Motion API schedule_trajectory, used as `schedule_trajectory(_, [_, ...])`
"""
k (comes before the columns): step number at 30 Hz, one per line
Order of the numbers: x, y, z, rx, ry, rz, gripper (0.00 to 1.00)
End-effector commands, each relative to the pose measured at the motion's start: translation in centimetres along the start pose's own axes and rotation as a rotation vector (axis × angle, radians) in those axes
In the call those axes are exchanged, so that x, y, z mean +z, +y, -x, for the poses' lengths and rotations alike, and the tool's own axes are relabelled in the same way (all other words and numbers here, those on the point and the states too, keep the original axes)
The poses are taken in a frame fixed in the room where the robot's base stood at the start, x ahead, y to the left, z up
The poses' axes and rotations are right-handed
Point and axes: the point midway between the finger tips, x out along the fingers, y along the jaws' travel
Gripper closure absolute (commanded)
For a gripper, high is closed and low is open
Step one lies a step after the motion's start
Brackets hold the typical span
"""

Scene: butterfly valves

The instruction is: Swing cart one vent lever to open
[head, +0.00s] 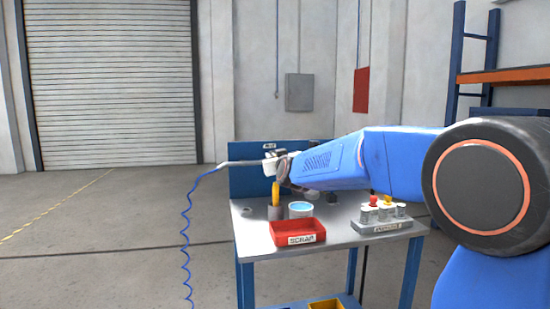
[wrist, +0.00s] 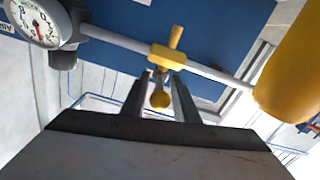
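The vent valve (wrist: 167,57) has a yellow body on a thin grey pipe in the wrist view. A short yellow lever hangs from it across the pipe and ends in a round knob (wrist: 160,99). My gripper (wrist: 161,78) has one dark finger on each side of the knob, with small gaps showing, so it looks open around the lever. In the head view my gripper (head: 276,166) is at the pipe above the cart (head: 250,222); the lever is too small and covered there to make out.
A dial gauge (wrist: 38,20) sits left of the valve, and a large yellow cylinder (wrist: 292,70) stands close on the right. On the cart are a red scrap tray (head: 297,233), a blue-topped tin (head: 300,209) and a button box (head: 382,223). A blue coiled hose (head: 187,240) hangs left.

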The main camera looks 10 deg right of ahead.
Motion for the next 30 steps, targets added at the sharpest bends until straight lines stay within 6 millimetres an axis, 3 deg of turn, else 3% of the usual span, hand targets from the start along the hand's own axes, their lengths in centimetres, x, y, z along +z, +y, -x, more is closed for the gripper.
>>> schedule_trajectory(3, [0.0, 0.0, 0.02, 0.0, 0.0, 0.0, 0.75])
schedule_trajectory(6, [0.01, 0.0, 0.02, 0.0, 0.0, 0.0, 0.99])
schedule_trajectory(30, [0.0, -0.67, -0.02, 0.098, -0.022, -0.001, 1.0])
